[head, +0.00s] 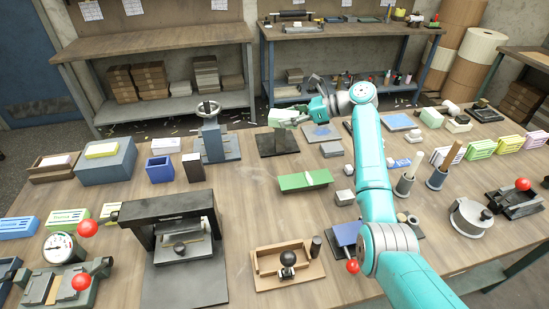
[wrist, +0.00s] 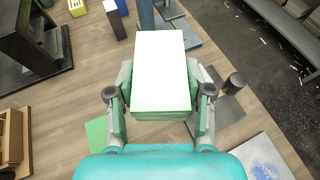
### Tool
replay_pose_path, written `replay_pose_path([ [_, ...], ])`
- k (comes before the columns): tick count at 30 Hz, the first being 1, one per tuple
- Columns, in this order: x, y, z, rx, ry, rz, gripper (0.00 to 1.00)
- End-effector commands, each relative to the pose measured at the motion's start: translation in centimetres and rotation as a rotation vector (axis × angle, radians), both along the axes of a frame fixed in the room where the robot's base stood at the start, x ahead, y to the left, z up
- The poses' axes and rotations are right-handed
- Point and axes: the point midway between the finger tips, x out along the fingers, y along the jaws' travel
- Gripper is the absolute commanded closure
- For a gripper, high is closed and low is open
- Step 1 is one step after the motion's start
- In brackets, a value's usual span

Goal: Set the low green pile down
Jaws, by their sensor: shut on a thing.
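My gripper (head: 303,114) is shut on the low green pile (head: 284,117), a pale green block of sheets. In the wrist view my gripper (wrist: 160,100) has a finger on each side of the pile (wrist: 160,60), whose top is white and whose near side is green. The pile is held level, over or close to a dark square plate (head: 278,144) near the far edge of the table. Part of this plate (wrist: 228,110) shows right of the pile in the wrist view. The exact gap beneath the pile is hidden.
A blue-grey press (head: 213,145) stands left of the dark plate. A green flat piece (head: 305,180) lies nearer, and a blue-marked plate (head: 321,132) lies to the right. A short dark cylinder (wrist: 236,83) stands close to the right finger. Bare wood (head: 250,205) shows mid-table.

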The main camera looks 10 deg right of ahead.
Motion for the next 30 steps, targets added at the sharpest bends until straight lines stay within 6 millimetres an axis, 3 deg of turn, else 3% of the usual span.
replay_pose_path([
  [6,-0.1,0.1,-5.3,0.002,0.005,0.000,0.92],
  [12,-0.1,0.1,-9.3,0.001,0.003,0.001,0.92],
  [23,-0.1,0.1,-12.1,0.001,0.001,0.001,0.92],
  [30,-0.1,0.1,-15.4,0.001,0.002,0.001,0.92],
])
